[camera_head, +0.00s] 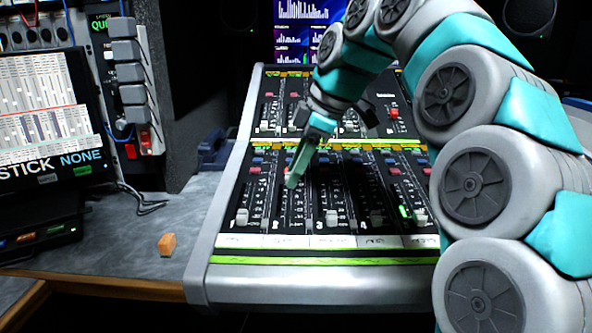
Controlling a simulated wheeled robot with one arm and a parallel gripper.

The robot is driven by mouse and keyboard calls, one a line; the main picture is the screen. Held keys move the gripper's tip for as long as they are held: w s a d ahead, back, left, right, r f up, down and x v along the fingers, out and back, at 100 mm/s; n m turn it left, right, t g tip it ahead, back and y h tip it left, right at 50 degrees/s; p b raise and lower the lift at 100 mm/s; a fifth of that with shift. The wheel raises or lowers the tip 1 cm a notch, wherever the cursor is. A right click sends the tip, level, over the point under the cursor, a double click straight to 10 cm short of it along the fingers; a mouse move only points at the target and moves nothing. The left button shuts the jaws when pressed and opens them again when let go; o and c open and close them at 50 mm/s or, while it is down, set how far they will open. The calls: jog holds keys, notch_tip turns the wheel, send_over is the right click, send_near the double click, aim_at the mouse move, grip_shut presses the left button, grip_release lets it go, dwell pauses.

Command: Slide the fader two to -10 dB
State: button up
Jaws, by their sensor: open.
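The mixing console (325,272) stands in the middle, with a front row of vertical faders and a second row behind it. In the front row, the white caps of fader one (242,217), fader three (332,217) and others to the right sit low on their tracks. The track of fader two (286,207) lies between fader one and fader three. I cannot make out its cap, which seems hidden by my fingers. My gripper (293,178) is open and points down at fader two's track, above the low caps' level. I cannot tell whether it touches.
An orange block (167,244) lies on the grey desk (185,215) left of the console. A screen (42,115) and a rack of grey switches (128,75) stand at the left. Monitors (300,22) are behind the console. My arm covers the right side.

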grip_shut()
dwell(0.4)
dwell(1.1)
